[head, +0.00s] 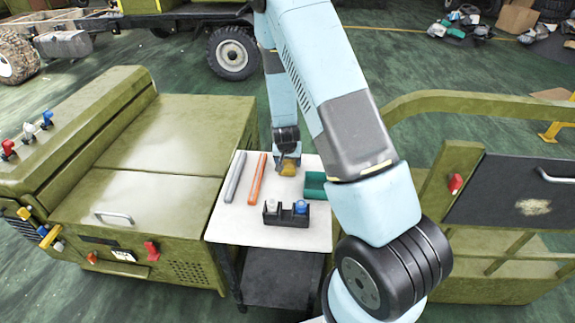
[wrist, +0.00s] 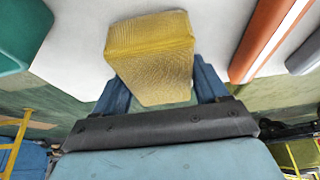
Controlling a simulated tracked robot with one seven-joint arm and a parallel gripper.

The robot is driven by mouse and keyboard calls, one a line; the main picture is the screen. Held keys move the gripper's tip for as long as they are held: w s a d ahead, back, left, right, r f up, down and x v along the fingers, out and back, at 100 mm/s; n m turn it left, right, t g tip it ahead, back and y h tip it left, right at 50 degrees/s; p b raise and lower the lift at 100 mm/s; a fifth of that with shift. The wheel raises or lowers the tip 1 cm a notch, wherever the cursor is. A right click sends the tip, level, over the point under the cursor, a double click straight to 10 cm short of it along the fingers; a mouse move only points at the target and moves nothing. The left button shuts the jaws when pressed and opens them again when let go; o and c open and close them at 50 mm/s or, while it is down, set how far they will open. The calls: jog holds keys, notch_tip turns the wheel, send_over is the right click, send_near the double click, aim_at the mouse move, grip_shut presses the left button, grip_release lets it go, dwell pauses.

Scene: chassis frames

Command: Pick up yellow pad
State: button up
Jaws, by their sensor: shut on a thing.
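The yellow pad (wrist: 150,50) is a block with a textured surface. In the wrist view it sits between the two blue fingers of my gripper (wrist: 160,85), which is shut on it. In the head view the yellow pad (head: 288,167) shows small below my gripper (head: 287,158), near the far edge of the white table top (head: 270,233). Whether the pad rests on the table or is slightly lifted I cannot tell.
A grey rod (head: 235,177) and an orange rod (head: 257,179) lie left of the pad. A green tray (head: 315,186) is at right. A black holder (head: 272,213) with a blue item stands in front. Olive machinery (head: 150,150) flanks the table at left.

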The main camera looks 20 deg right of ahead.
notch_tip(320, 180, up, 4)
jog(key=shift+s, duration=0.15)
jog(key=s+r, duration=0.4)
jog(key=r, duration=0.1)
jog(key=shift+s+a+r, duration=0.1)
jog(key=shift+s+r, duration=0.15)
jog(key=shift+s, duration=0.15)
jog(key=s+r, duration=0.3)
jog(key=s, duration=0.6)
jog(key=shift+r, duration=0.4)
